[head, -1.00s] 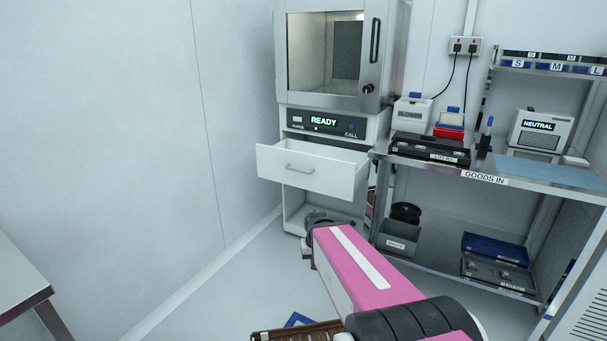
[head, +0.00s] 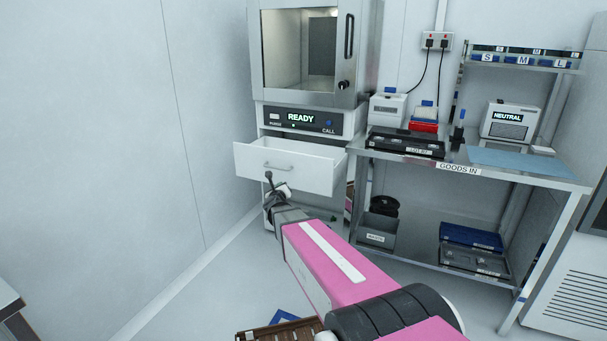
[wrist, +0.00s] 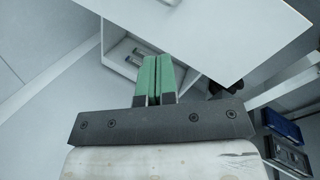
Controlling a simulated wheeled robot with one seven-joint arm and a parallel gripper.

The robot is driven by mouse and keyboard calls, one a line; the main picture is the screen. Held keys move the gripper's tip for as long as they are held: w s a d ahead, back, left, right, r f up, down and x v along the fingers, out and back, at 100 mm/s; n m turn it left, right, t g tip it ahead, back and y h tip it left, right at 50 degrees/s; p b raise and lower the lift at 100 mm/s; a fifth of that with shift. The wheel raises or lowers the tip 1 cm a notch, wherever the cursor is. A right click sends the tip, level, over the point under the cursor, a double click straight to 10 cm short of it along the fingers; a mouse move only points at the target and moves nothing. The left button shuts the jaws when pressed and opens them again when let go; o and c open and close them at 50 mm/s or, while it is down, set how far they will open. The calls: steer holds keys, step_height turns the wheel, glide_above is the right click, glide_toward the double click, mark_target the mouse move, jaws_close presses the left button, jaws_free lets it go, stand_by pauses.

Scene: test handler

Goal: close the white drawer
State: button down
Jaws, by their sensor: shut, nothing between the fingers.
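The white drawer (head: 286,167) stands pulled out below the READY panel of the tall cabinet in the head view. Its front has a grey bar handle (head: 278,167). My gripper (head: 268,177) is in front of the drawer face, near the left end of the handle in the picture; whether it touches cannot be told. In the wrist view the green fingertips of my gripper (wrist: 155,75) are together with nothing between them. The drawer front (wrist: 215,30) fills the upper part of that view, with part of the handle at the top edge.
The steel bench (head: 560,182) with a GOODS IN label stands right of the cabinet. A brown slatted crate (head: 280,333) is at the bottom edge. Floor left of the cabinet is clear.

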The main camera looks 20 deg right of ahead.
mark_target(306, 170)
steer(key=w+d+m+h, duration=0.2)
steer(key=w+d+m, duration=0.1)
steer(key=d, duration=0.1)
steer(key=w+d+m+g+h, duration=0.1)
steer(key=w+d+m+h, duration=0.1)
steer(key=w+d+m, duration=0.2)
steer(key=w+d+m+g+h, duration=0.1)
steer(key=w+d+m+h, duration=0.1)
steer(key=w+d+m, duration=0.1)
steer(key=shift+w+d+r, duration=0.1)
steer(key=shift+w+d, duration=0.2)
steer(key=shift+d, duration=0.2)
steer(key=shift+w+d+r, duration=0.1)
steer(key=shift+w+d, duration=0.15)
steer(key=shift+d, duration=0.25)
steer(key=x, duration=2.5)
steer(key=shift+d+f, duration=0.15)
steer(key=shift+f, duration=0.3)
steer(key=shift+s, duration=0.15)
